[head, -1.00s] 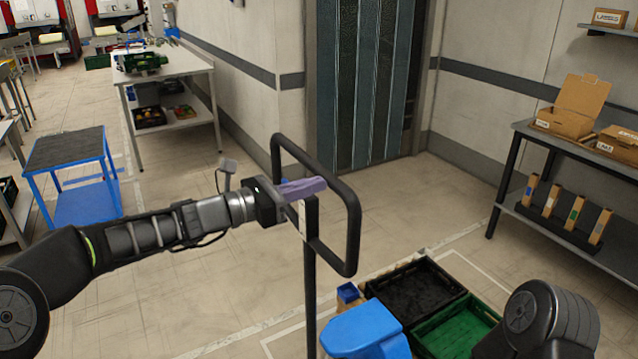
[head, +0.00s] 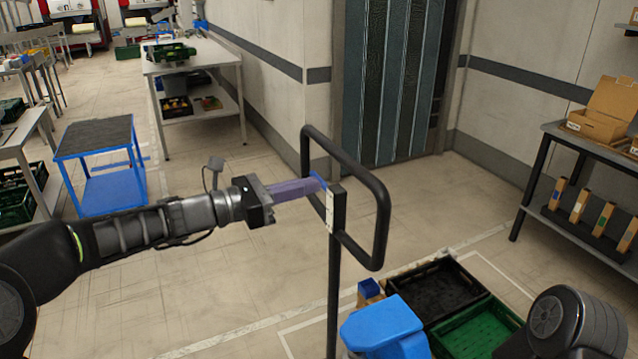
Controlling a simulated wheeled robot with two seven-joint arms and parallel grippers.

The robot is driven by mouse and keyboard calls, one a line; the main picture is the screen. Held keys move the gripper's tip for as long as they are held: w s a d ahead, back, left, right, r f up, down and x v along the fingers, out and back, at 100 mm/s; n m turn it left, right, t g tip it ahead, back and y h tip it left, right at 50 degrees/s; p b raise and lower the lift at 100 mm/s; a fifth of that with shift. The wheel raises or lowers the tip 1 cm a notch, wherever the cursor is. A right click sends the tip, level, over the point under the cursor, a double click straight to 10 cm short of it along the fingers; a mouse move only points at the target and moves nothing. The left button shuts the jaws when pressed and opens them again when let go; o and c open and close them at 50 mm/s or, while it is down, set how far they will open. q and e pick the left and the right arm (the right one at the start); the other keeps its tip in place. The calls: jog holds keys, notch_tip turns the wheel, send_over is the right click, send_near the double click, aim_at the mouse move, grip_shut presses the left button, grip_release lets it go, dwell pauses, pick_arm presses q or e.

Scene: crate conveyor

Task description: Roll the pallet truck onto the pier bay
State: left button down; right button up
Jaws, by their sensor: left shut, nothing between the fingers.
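The pallet truck shows as a black looped handle (head: 381,205) on an upright post, with a blue body (head: 385,325) at the bottom edge; its forks and wheels are not clearly visible. My left gripper (head: 322,183) is shut and empty, its purplish fingers pointing right at the top of the post, inside the loop's outline. I cannot tell whether the fingertips touch the post. White floor lines (head: 480,238) run around the truck and crates; I cannot tell which marked area is the pier bay. My right gripper is out of view.
A black crate (head: 478,277) and a green crate (head: 518,315) sit beside the truck. A blue cart (head: 97,139) stands left, a workbench (head: 192,58) behind. A shelf table (head: 560,132) with boxes is at right. Bare floor lies before the strip curtain (head: 392,85).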

pick_arm(q)
jog(key=v, duration=0.3)
jog(key=shift+s+a, duration=0.15)
jog(key=shift+a, duration=0.05)
